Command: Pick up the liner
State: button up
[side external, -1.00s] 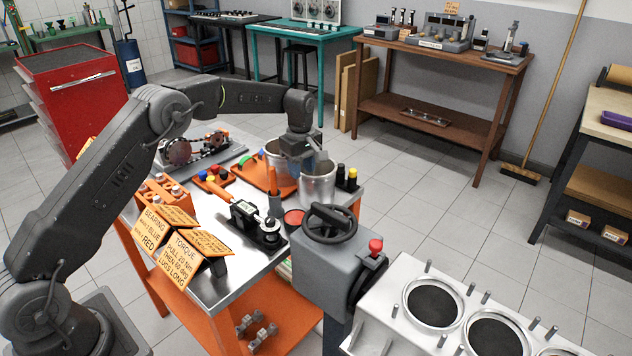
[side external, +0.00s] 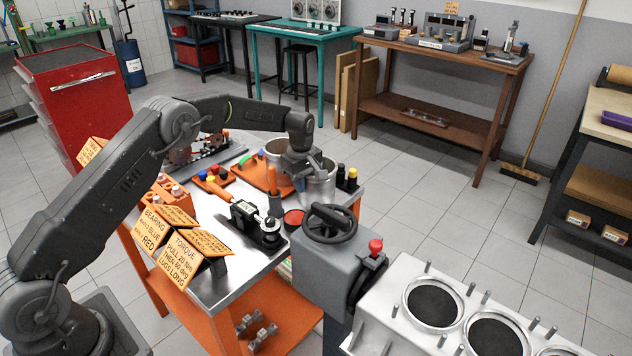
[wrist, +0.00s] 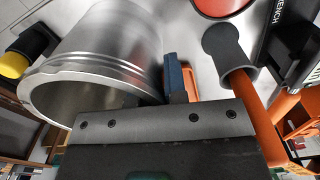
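A silver cylindrical liner (side external: 319,187) stands upright on the metal bench top in the side view. It fills the upper left of the wrist view (wrist: 105,50), its open rim facing the camera. My gripper (side external: 301,174) points down at the liner's left rim and hides part of it. In the wrist view one blue-and-dark finger (wrist: 177,80) is beside the liner's outer wall. The other finger is mostly hidden by the rim, and the fingers look spread apart with the wall between them. A second silver cylinder (side external: 276,147) stands just behind, partly hidden by my wrist.
An orange-handled tool (side external: 273,183) stands close to the liner, also near my finger in the wrist view (wrist: 262,120). A torque wrench (side external: 247,217), a red-topped tin (side external: 294,218) and black and yellow bottles (side external: 352,177) are nearby. The engine block (side external: 440,310) is front right.

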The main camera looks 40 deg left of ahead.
grip_shut()
jog(key=shift+r, duration=0.15)
notch_tip(320, 180, up, 17)
jog(key=s+d+m, duration=0.3)
jog(key=s+d, duration=0.1)
jog(key=d, duration=0.9)
jog(key=s+d+m, duration=0.3)
jog(key=s+d, duration=0.1)
jog(key=d, duration=0.8)
jog(key=s+d+m, duration=0.3)
jog(key=s+d, duration=0.1)
jog(key=d, duration=0.9)
notch_tip(320, 180, down, 11)
jog(key=shift+d, duration=0.15)
jog(key=shift+f, duration=1.2)
